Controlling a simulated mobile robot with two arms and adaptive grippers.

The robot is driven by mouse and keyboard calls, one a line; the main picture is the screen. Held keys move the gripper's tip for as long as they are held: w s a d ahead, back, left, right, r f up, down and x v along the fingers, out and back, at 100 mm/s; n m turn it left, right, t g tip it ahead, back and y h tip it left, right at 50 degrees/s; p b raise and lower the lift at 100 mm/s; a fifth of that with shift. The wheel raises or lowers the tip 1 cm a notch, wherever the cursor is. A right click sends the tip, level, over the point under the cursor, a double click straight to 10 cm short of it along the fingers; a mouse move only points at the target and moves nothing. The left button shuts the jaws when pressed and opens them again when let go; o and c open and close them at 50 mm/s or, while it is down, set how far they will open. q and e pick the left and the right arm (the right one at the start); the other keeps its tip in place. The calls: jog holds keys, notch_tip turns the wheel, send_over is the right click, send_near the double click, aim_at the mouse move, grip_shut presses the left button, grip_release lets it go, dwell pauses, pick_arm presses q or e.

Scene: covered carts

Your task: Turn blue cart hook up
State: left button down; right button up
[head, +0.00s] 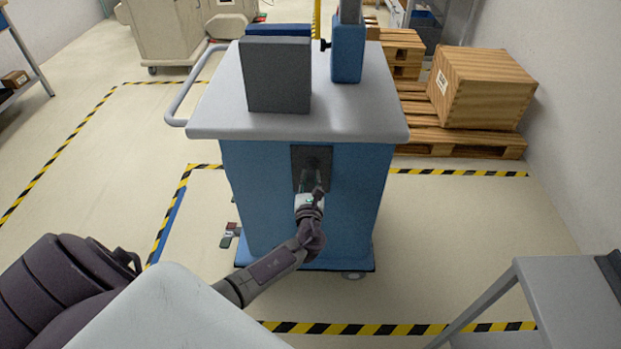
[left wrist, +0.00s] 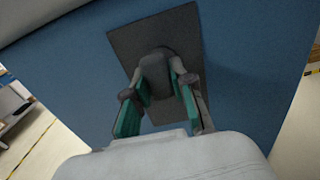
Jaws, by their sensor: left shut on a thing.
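The blue cart (head: 250,200) stands in front of me with a grey top and a blue front panel. A dark plate (head: 298,158) is on that panel, and it also shows in the left wrist view (left wrist: 187,30). The dark grey hook (left wrist: 157,75) is on the plate. My left gripper (head: 313,182) is at the plate, and in the left wrist view its green-padded fingers (left wrist: 156,100) are on both sides of the hook, shut on it. The gripper partly hides the hook in the head view. My right gripper is not in view.
Grey and blue upright blocks (head: 278,75) stand on the cart's top (head: 365,125). A wooden crate (head: 480,88) sits on pallets (head: 460,142) at the right. A grey table (head: 570,300) is at the lower right. Striped tape marks the floor around the cart.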

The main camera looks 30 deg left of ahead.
pick_arm(q)
jog(key=c, duration=1)
grip_release()
jog(key=shift+f, duration=0.1)
jog(key=shift+o, duration=0.2)
jog(key=v, duration=1.2)
jog(key=shift+s, duration=0.1)
jog(key=s+f+n+g+h, duration=0.2)
jog(key=s+f+n+g, duration=0.3)
jog(key=f, duration=0.8)
jog(key=s+f+n+g+h, duration=0.25)
jog(key=s+f, duration=0.45)
jog(key=f, duration=0.6)
jog(key=s+d+f+n+g+h, duration=0.1)
jog(key=s+d+f+n+g, duration=0.1)
jog(key=s+f+n, duration=0.3)
jog(key=s+d+f+n+g+h, duration=0.2)
jog(key=s+f+n, duration=0.3)
jog(key=s, duration=0.9)
jog(key=s+d+f+n+g+h, duration=0.2)
jog(key=s+f+n, duration=0.3)
jog(key=s+n, duration=0.4)
jog(key=shift+s+d+f+n+g, duration=0.2)
jog(key=shift+s+f+n+g, duration=0.2)
jog(key=shift+s, duration=0.15)
